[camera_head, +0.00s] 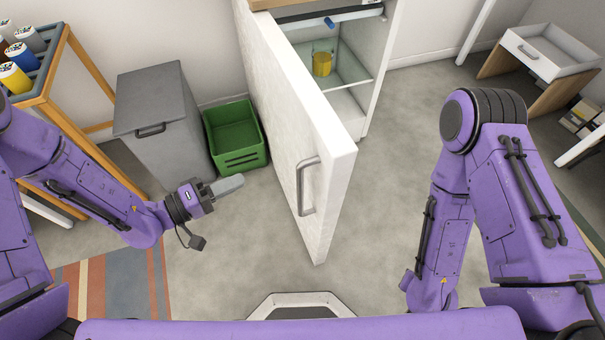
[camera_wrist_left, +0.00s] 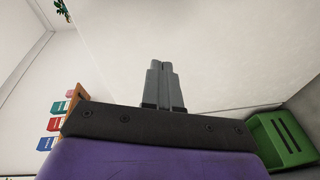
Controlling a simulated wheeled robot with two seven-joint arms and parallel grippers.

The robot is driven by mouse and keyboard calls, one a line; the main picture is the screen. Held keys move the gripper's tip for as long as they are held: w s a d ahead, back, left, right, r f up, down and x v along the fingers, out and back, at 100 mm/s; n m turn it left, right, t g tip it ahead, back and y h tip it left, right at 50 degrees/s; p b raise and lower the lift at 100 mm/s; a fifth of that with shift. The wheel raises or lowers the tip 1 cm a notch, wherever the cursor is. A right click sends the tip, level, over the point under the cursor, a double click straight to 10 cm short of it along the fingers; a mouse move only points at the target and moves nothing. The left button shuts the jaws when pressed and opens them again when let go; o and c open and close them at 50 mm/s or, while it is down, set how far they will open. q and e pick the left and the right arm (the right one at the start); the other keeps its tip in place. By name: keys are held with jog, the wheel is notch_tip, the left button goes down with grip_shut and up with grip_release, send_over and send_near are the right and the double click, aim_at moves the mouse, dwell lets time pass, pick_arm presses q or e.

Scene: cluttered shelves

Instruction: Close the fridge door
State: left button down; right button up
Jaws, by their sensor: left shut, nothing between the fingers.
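A green crate (camera_head: 236,138) sits on the floor behind my left gripper, beside a grey lidded bin (camera_head: 160,115). A wooden rack with bottles (camera_head: 45,65) stands at far left. A white drawer table (camera_head: 540,55) is at far right.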

pick_arm(q)
jog(key=s+d+r+g+h, duration=0.2)
jog(key=s+g, duration=0.1)
send_near(313, 167)
jog(key=x, duration=0.6)
jog(key=shift+w+d+f, duration=0.1)
jog(key=shift+w+d, duration=0.05)
jog(key=shift+d, duration=0.2)
jog(key=shift+d, duration=0.15)
